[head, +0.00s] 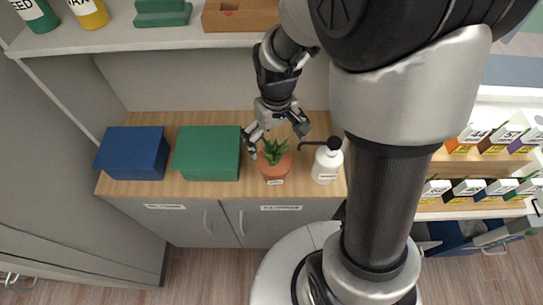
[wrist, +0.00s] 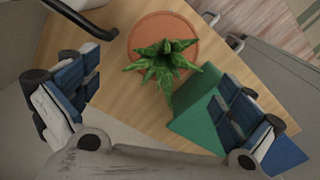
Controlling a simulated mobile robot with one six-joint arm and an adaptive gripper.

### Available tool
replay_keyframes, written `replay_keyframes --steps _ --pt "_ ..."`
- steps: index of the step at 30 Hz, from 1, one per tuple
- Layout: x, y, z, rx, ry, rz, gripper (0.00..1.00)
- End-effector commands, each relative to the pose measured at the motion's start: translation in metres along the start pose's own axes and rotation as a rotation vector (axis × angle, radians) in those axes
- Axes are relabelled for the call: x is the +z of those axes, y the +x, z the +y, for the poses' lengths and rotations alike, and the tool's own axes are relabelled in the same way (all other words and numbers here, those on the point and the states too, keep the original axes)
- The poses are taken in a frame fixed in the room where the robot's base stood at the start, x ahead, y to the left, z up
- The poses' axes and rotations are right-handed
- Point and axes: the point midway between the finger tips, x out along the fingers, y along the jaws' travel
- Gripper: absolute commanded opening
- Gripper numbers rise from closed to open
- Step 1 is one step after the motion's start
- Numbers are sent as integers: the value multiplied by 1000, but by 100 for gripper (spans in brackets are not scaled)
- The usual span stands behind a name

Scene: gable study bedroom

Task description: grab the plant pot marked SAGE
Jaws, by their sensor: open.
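A terracotta plant pot (head: 275,171) with a green leafy plant stands on the wooden cabinet top, a small white label on its front too small to read. In the wrist view the pot (wrist: 185,22) is seen from above at top centre, its leaves (wrist: 160,62) spreading over the rim. My gripper (head: 277,138) is open just above and behind the pot, pointing down. In the wrist view its blue-padded fingers (wrist: 160,95) are wide apart and empty, with the leaves lying across the gap between them.
A white pump bottle (head: 326,165) with a black spout stands close right of the pot. A green box (head: 207,153) is close on its left, and a blue box (head: 133,153) further left. A shelf (head: 120,40) overhangs behind. The counter (head: 270,195) is narrow.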

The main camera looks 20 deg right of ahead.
Motion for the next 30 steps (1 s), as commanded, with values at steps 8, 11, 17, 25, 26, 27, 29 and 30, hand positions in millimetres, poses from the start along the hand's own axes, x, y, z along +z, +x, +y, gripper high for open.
replay_keyframes --steps 8,11,17,25,26,27,29,30 --pt "1 54 0 0 0 -2 100" --pt "0 60 0 0 0 0 100" --pt "4 78 -2 0 0 -2 100" --pt "6 112 -3 0 0 -1 100" --pt "6 113 -3 0 0 0 100" --pt "6 114 -3 0 0 0 100" --pt "6 114 -3 0 0 1 100" --pt "6 113 -3 0 0 1 100"
